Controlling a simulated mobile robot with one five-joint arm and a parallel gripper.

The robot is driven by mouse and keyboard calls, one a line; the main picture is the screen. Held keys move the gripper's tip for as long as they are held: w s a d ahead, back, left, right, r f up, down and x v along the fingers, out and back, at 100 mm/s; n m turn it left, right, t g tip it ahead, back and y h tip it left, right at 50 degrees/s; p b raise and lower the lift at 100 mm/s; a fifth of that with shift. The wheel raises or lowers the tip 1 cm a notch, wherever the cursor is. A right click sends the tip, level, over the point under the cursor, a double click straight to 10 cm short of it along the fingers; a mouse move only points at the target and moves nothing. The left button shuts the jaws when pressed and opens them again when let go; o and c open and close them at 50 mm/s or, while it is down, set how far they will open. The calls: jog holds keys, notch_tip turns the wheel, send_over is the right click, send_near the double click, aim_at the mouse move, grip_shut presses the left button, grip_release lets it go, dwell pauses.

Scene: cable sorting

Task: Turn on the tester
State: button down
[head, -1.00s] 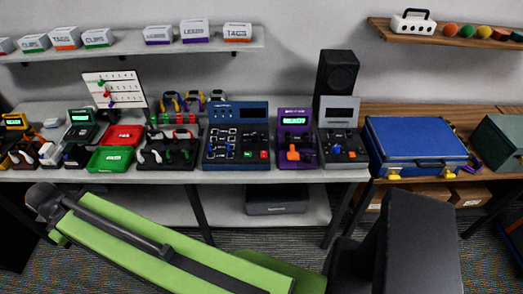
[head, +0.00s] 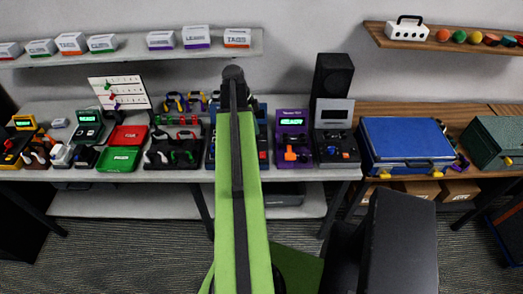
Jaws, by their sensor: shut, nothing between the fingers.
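A blue panel device (head: 263,125) with a red button stands on the bench. My green arm crosses in front of it and hides most of its face. To its right is a purple device (head: 292,116) with a lit green screen and an orange part. A dark device (head: 336,145) with a grey upper panel stands right of that. I cannot tell from labels which of them is the tester. My arm reaches upward in the picture, its dark upper end in front of the wall just above the blue device. My gripper cannot be made out.
Green (head: 117,159) and red (head: 128,134) trays and a rack of cables (head: 172,156) lie to the left. A black speaker (head: 332,78) stands behind the dark device. A blue case (head: 407,141) is to the right. Shelves with boxes hang above.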

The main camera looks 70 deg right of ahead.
aim_at(264, 157)
jog(key=shift+f, duration=0.1)
jog(key=b+x, duration=0.8)
jog(key=w+b+x, duration=0.1)
jog(key=b+x, duration=0.3)
jog(key=shift+s+a+f+b, duration=0.1)
jog(key=shift+a+f+b, duration=0.15)
jog(key=shift+f+b, duration=0.25)
jog(key=shift+a+f+b, duration=0.1)
jog(key=shift+f+b, duration=0.3)
jog(key=shift+f, duration=0.2)
jog(key=shift+r, duration=0.1)
